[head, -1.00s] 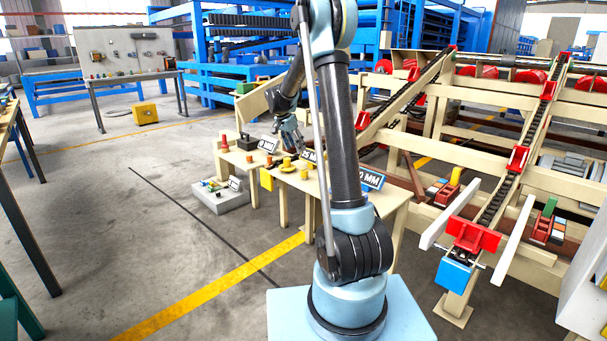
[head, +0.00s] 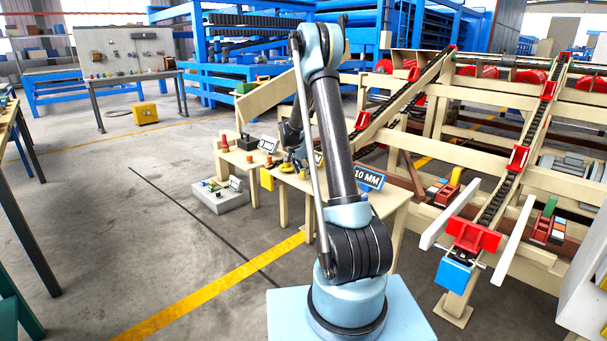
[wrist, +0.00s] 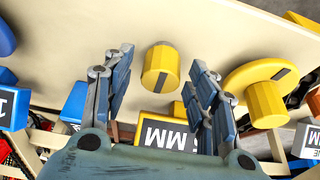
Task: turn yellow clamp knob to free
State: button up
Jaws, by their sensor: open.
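In the wrist view, a yellow knob (wrist: 160,68) with a dark stripe on its side stands on the beige bench top (wrist: 70,32), between and beyond the fingertips. A second yellow knob (wrist: 266,102) with a wide round flange, also dark-striped, is right of the right finger. I cannot tell which is the clamp knob. My gripper (wrist: 161,60) is open and empty, with no clear contact on the knob. In the head view, the flanged knob (head: 286,168) shows on the bench, and my gripper (head: 297,155) is mostly hidden behind my arm.
A sign ending in MM (wrist: 168,136) stands close below the knob in the wrist view. Blue blocks (wrist: 75,103) lie left. In the head view, the 10 MM sign (head: 369,178) is right of my arm, and the conveyor frame (head: 480,140) stands beyond. Open floor is left.

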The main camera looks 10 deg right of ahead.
jog(key=shift+d+f, duration=0.1)
jog(key=shift+f, duration=0.2)
jog(key=shift+c, duration=0.4)
jog(key=c, duration=1)
jog(key=shift+o, duration=0.2)
